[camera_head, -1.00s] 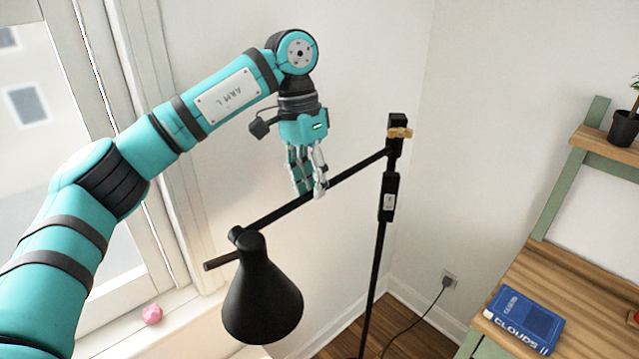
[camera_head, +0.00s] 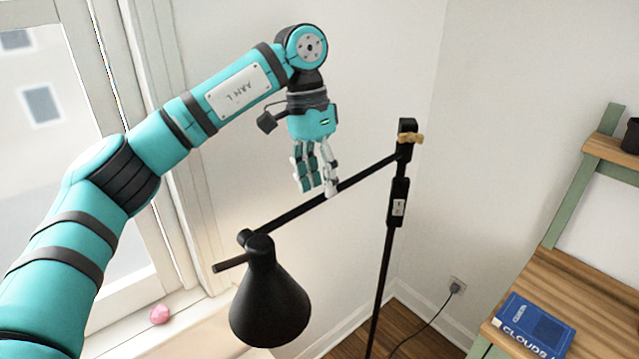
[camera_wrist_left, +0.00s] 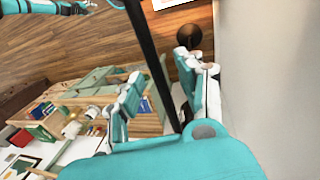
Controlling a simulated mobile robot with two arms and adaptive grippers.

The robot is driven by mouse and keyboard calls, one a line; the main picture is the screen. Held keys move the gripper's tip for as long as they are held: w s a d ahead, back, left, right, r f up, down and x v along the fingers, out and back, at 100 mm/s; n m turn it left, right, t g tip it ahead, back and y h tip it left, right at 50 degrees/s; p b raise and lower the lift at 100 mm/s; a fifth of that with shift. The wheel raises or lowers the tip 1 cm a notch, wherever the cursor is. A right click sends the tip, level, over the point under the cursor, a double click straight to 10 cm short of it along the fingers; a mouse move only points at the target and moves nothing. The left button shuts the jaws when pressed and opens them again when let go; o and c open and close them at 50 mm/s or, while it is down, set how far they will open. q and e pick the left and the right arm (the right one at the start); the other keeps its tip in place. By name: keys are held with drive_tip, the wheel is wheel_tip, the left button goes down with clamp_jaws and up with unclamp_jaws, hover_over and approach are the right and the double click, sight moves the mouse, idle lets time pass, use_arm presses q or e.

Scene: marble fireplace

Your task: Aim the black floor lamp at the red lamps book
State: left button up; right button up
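The black floor lamp stands in the middle of the head view, its cone shade (camera_head: 270,308) hanging at the lower left end of a slanted bar, pointing down. Its upright pole (camera_head: 384,270) is to the right. My left gripper (camera_head: 317,192) is at the middle of the bar, fingers down. In the left wrist view, the fingers (camera_wrist_left: 160,78) are spread, with the bar (camera_wrist_left: 148,45) running between them; I cannot tell whether they touch it. The red lamps book is not visible in the head view. A red object (camera_wrist_left: 20,138) in the wrist view is too small to identify.
A blue book (camera_head: 533,325) marked CLOUDS lies on the wooden desk (camera_head: 575,290) at right. A pink faceted object (camera_head: 159,314) sits on the window sill at left. A cord runs from the wall outlet (camera_head: 456,286). Bare wall lies behind the lamp.

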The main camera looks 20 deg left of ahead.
use_arm(q)
wheel_tip(320, 180, up, 11)
drive_tip(key=w+a, duration=0.1)
drive_tip(key=a, duration=0.1)
drive_tip(key=shift+f, duration=0.2)
